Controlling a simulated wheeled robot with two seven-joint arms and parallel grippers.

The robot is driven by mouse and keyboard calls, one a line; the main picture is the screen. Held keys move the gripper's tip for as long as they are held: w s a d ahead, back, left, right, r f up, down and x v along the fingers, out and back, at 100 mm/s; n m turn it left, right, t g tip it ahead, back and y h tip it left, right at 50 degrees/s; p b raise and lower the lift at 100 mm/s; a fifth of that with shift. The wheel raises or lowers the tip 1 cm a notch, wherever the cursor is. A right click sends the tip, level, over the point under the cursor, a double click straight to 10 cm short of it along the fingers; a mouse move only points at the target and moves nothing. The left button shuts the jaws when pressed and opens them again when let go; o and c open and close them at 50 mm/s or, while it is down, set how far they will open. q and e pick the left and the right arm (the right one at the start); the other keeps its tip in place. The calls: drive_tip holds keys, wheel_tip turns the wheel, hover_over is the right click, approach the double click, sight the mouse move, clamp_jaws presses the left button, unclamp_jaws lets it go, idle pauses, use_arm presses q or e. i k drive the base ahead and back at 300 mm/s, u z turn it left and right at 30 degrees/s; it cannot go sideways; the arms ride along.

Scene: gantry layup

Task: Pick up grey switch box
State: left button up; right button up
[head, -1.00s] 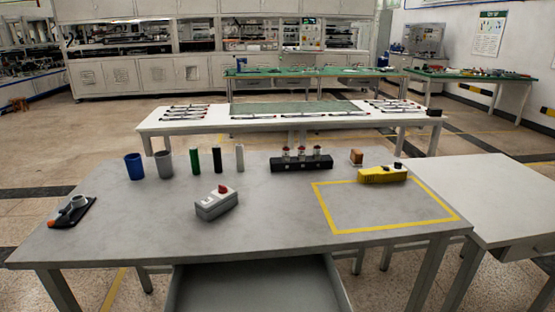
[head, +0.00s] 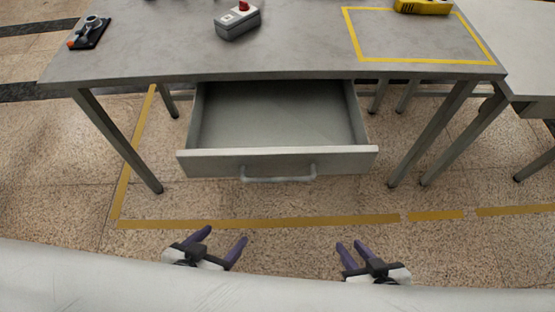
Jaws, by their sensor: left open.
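The grey switch box (head: 238,24) sits on the table, left of the table's middle, with a red button on top. It stands behind the open drawer and apart from both grippers. My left gripper (head: 220,240) is low in the head view, in front of the drawer, with its purple fingers spread and nothing between them. My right gripper (head: 352,248) is to its right, also empty, its two fingers apart but closer together than the left's. Both are well short of the table.
The grey table (head: 300,50) has an open, empty drawer (head: 277,162) jutting out at its front. A black device with an orange tip (head: 89,33) lies at left. A yellow tool (head: 424,6) lies at right by the yellow taped rectangle (head: 430,61). A white table (head: 530,60) adjoins at right.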

sight(230, 25)
drive_tip(key=u, duration=2.8)
drive_tip(key=i, duration=1.85)
drive_tip(key=z, duration=3.25)
